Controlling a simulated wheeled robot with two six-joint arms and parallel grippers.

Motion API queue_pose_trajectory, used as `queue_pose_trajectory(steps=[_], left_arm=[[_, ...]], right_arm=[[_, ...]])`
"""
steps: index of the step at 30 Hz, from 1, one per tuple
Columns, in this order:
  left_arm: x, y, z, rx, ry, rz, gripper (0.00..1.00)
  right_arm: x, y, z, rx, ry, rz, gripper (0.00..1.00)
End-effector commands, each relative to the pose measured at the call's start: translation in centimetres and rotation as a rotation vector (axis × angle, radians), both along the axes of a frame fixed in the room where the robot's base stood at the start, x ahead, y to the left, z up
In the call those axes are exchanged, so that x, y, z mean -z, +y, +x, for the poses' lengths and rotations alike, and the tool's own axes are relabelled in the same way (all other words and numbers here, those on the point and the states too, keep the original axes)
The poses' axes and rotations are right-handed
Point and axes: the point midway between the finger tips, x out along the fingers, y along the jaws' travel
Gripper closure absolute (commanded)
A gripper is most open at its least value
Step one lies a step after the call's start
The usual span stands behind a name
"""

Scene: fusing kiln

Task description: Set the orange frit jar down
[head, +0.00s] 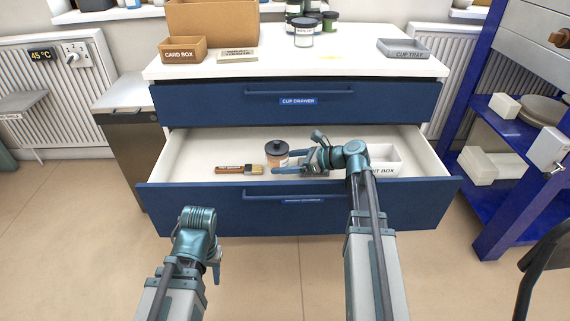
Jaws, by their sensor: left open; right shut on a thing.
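The orange frit jar (275,158) has a dark lid and an orange body. It is in or just above the open lower drawer (205,150), near the drawer's middle. My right gripper (286,162) reaches in from the right and is shut on the jar, partly covering its side. I cannot tell whether the jar's base touches the drawer floor. My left gripper (216,262) is low in front of the drawer unit, apart from everything and mostly hidden behind its own wrist.
A brush (240,170) lies left of the jar. A white frit box (385,155) stands in the drawer's right part, partly behind my arm. The cup drawer (300,101) above is shut. A card box (183,50), jars (304,33) and a cup tray (403,49) stand on top.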

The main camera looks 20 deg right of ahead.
Motion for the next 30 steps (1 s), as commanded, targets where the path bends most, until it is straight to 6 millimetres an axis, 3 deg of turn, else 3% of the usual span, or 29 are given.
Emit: queue_pose_trajectory(steps=[14, 15, 17, 25, 30], left_arm=[[1.2, 0.0, 0.0, 0.000, -0.001, 0.000, 0.55], [1.2, 0.0, 0.0, 0.000, -0.001, 0.000, 0.55], [1.2, 0.0, 0.0, 0.000, -0.001, 0.000, 0.55], [1.0, 0.0, 0.0, 0.000, -0.001, 0.000, 0.55], [-0.6, 0.0, 0.0, 0.000, 0.000, 0.000, 0.55]], right_arm=[[1.2, 0.0, 0.0, 0.000, -0.001, 0.001, 0.45], [1.2, 0.0, 0.0, 0.000, 0.000, 0.000, 0.12], [1.2, 0.0, 0.0, 0.000, 0.000, 0.000, 0.01], [1.0, 0.0, 0.0, 0.000, 0.000, 0.000, 0.00], [-0.6, 0.0, 0.0, 0.000, 0.000, 0.000, 0.00]])
